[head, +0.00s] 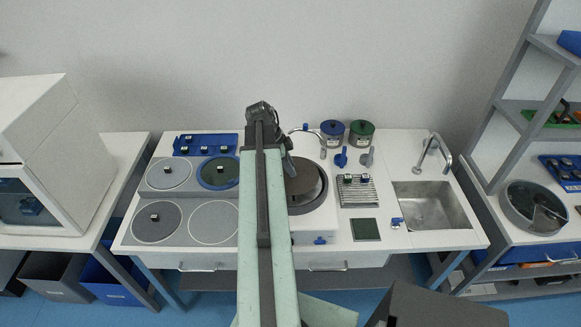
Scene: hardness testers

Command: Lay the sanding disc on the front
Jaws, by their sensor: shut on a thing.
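My arm reaches up the middle of the head view, over the workbench. My gripper (288,162) is at its far end, partly hidden by the arm, and is shut. A dark round sanding disc (306,178) is right under it, over the round grinder bowl (304,208). The grip itself is hidden, and I cannot tell whether the disc touches the grinder. On the left, a grey rack top (188,203) has round places. Three hold discs with small dark blocks on them; the front right place (213,222) shows only a pale ringed circle.
A blue tray (205,144) stands behind the discs. Right of the grinder are blue (333,130) and green (361,130) jars, a ribbed rack (357,193), a dark green plate (365,229) and a sink (432,205). A white cabinet (50,150) stands left.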

